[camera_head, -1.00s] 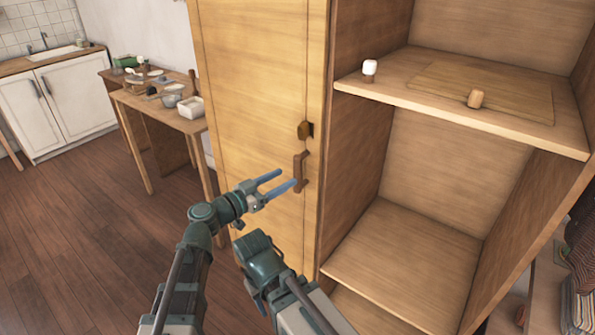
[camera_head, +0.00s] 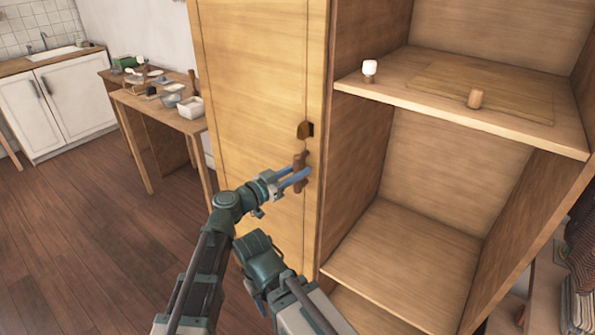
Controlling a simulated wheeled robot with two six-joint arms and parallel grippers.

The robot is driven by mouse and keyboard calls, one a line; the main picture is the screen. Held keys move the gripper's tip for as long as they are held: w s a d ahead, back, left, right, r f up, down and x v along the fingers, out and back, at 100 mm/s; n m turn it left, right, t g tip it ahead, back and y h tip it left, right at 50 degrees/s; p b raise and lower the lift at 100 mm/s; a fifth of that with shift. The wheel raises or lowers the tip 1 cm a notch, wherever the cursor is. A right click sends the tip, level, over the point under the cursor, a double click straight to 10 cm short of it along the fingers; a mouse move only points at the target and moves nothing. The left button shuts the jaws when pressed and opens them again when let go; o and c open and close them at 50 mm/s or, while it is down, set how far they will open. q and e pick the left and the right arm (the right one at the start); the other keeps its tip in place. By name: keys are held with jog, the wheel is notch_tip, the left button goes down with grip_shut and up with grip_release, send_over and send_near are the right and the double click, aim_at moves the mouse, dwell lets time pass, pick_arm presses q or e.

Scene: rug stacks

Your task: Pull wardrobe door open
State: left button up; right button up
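The wardrobe door (camera_head: 255,90) is a tall yellow wood panel left of the open shelves, and it looks shut. Its brown upright handle (camera_head: 298,160) sits near the door's right edge. My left gripper (camera_head: 299,170) is at the handle, with one blue finger on its left and the other crossing to its right. The fingers look apart, with the handle between them; whether they touch it I cannot tell. Part of the handle is hidden by the fingers. My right arm is at bottom centre, with no gripper fingers visible.
A wooden table (camera_head: 185,125) stands left; the floor (camera_head: 80,220) there is clear.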

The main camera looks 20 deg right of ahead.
pick_arm(q)
grip_shut()
dwell(1.0)
